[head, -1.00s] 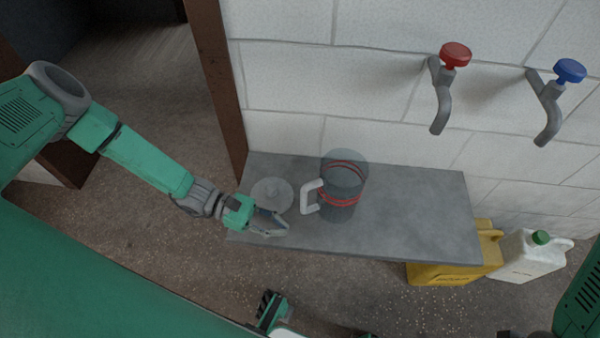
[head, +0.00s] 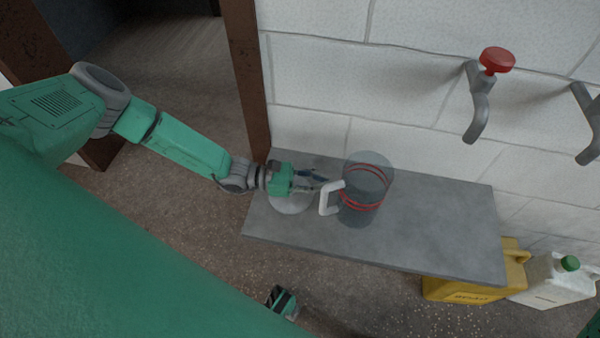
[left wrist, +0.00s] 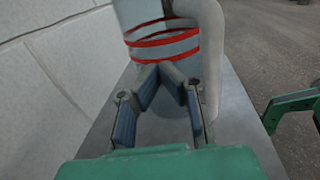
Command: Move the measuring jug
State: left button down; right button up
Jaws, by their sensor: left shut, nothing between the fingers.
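The measuring jug (head: 366,190) is a clear grey cylinder with red bands and a white handle (head: 327,198) on its left side. It stands upright on the grey bench (head: 430,225). My left gripper (head: 322,181) is just left of the jug, near the handle, with its fingers shut and empty. In the left wrist view the fingertips (left wrist: 170,72) meet in front of the jug's red bands (left wrist: 160,42), and the handle (left wrist: 210,50) is to their right. I cannot tell whether they touch the jug.
A pale round disc (head: 290,203) lies on the bench, partly under my left gripper. A red-knobbed tap (head: 490,75) and another tap (head: 590,120) stick out from the block wall. The bench's right part is clear.

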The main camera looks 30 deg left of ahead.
pick_arm(q)
jog(key=shift+x, duration=1.05)
jog(key=b+x, duration=0.4)
jog(key=x, duration=1.2)
jog(key=shift+d, duration=0.25)
jog(key=shift+w+a, duration=0.1)
